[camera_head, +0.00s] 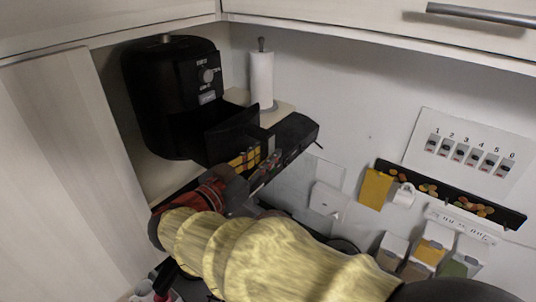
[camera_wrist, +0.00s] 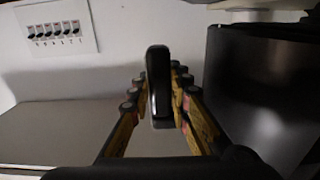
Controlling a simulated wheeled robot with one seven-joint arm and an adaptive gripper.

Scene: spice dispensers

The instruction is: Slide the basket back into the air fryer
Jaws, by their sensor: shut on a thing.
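The black air fryer (camera_head: 170,95) stands on the counter at the upper left of the head view, its dial facing right. Its black basket (camera_head: 228,128) sticks partly out of the front, toward the lower right. My gripper (camera_head: 250,158) is at the basket's front, with its yellow-and-black fingers at the handle. In the wrist view the upright black handle (camera_wrist: 158,85) stands between the two fingers, and my gripper (camera_wrist: 160,90) is shut on it. A large dark curved surface (camera_wrist: 262,95) fills the right side there; I cannot tell whether it is the fryer body or the basket.
A paper towel roll (camera_head: 261,78) stands right behind the basket. A long dark object (camera_head: 298,133) lies right of my gripper. A wall rack (camera_head: 450,192) and several small boxes are farther right. A cabinet panel (camera_head: 70,150) closes off the left, and cabinets hang above.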

